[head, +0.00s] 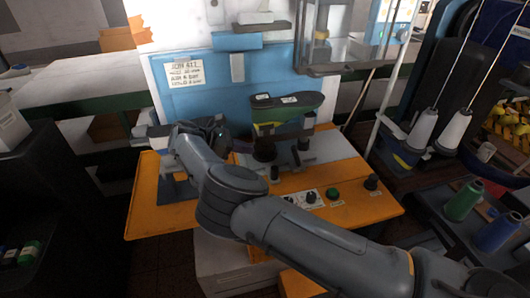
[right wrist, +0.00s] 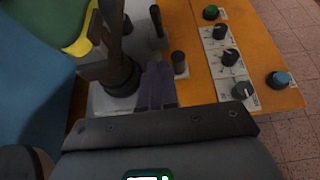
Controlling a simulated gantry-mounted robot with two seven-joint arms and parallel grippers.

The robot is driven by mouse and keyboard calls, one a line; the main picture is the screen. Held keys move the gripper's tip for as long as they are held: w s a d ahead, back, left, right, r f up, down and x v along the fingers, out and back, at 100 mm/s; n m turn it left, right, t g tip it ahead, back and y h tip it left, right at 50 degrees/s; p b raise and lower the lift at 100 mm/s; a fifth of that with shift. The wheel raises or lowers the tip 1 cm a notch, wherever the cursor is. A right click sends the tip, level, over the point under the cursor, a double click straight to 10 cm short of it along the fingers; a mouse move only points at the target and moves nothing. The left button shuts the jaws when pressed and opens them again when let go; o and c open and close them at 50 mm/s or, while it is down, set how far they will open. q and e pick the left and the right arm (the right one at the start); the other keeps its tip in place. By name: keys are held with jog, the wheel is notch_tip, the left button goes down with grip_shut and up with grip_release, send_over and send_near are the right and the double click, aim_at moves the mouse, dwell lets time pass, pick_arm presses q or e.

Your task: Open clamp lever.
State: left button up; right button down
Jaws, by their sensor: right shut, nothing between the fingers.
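The green shoe last (head: 285,112) with a dark top stands on the fixture in the middle of the orange bench in the head view. Its green and yellow edge shows at the upper left of the right wrist view (right wrist: 82,38). Beside its dark support post (right wrist: 120,75) stands an upright black handle (right wrist: 157,25), which looks like the clamp lever. A short black peg (right wrist: 179,62) stands close to my right gripper's fingertips. My right gripper (right wrist: 158,72) is shut and empty, just in front of the handle. Contact with either is unclear. My left gripper is out of view.
The orange bench (head: 160,215) carries a row of black knobs (head: 310,197) and a green button (head: 333,193) near its front edge. A blue panel (head: 205,95) stands behind. Spools of thread (head: 463,203) and a dark machine are at the right.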

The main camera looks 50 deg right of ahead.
send_near(296, 156)
jog(key=shift+w+d+f, duration=0.15)
jog(key=shift+f, duration=0.35)
jog(key=shift+w+d+f, duration=0.1)
jog(key=shift+w+f, duration=0.05)
jog(key=shift+f, duration=0.35)
jog(key=shift+s+d+r, duration=0.4)
jog(key=shift+s+d, duration=0.25)
jog(key=shift+d, duration=0.15)
jog(key=shift+s+d+r, duration=0.25)
jog(key=shift+s+d, duration=0.25)
jog(key=shift+d, duration=0.15)
jog(key=shift+s, duration=0.1)
